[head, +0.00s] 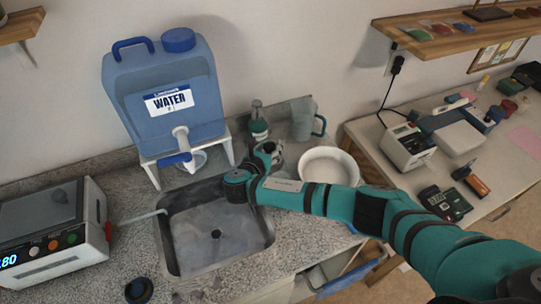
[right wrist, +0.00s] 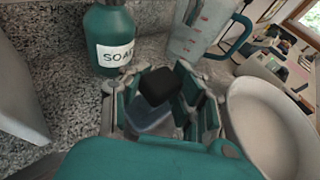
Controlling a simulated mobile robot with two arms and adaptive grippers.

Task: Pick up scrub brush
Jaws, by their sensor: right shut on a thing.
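My right arm reaches in from the right in the head view, and its gripper (head: 268,151) is over the counter just behind the sink, beside the soap bottle. In the right wrist view the gripper (right wrist: 162,98) is shut with its teal fingers on both sides of the scrub brush (right wrist: 158,86), which shows as a dark block above a grey-blue part. The brush's lower end is hidden by my gripper. In the head view my gripper hides most of it. I cannot tell whether it touches the counter. My left gripper is not in view.
The soap bottle (head: 258,122), measuring jug (head: 302,118) and white bowl (head: 329,166) stand close around my gripper. The sink (head: 215,232) lies in front. A blue water container (head: 165,95) on a white stand is at left, with a boxy device (head: 50,235) nearer.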

